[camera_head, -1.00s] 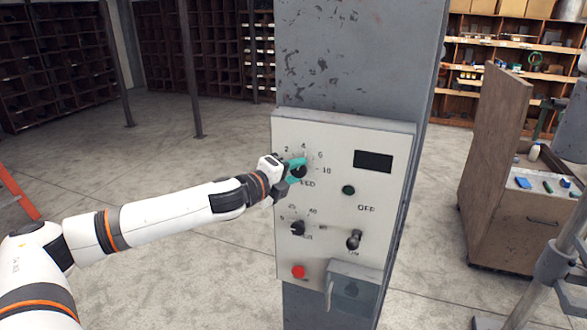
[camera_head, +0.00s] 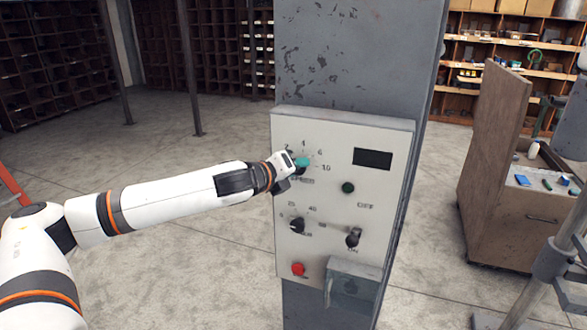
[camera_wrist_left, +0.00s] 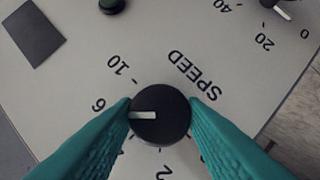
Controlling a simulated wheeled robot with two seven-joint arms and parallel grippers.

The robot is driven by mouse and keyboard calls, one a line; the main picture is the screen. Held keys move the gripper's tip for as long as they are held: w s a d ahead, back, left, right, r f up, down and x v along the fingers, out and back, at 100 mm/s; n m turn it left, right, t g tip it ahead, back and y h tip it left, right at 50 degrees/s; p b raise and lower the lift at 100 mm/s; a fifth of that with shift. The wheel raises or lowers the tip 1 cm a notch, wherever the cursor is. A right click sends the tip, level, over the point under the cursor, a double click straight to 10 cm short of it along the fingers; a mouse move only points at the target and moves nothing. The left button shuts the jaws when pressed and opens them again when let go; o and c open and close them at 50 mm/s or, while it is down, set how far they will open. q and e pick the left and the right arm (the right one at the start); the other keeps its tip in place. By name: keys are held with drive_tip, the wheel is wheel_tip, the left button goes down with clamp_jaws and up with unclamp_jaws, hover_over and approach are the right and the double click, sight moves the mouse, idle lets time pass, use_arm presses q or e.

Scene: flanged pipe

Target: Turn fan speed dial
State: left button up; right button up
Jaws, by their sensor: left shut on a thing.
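The speed dial (camera_wrist_left: 160,115) is a round black knob with a white pointer, marked SPEED, on the light grey control panel (camera_head: 335,140). In the left wrist view its pointer aims left at one fingertip, near the number 6. My left gripper (camera_head: 303,163) is shut on the dial, with its teal fingers on opposite sides of the knob; it also shows in the left wrist view (camera_wrist_left: 160,108). In the head view the fingers hide most of the dial. My right gripper is not in view.
Below are a second black knob (camera_head: 297,225), a toggle switch (camera_head: 353,237), a red button (camera_head: 298,270) and a grey box (camera_head: 352,285). A green button (camera_head: 348,188) and dark display (camera_head: 373,159) are at the right. A wooden cabinet (camera_head: 515,220) stands further right.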

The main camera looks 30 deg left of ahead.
use_arm(q)
drive_tip(key=shift+f, duration=0.15)
drive_tip(key=o, duration=1)
drive_tip(key=b+v, duration=0.4)
drive_tip(key=v, duration=0.8)
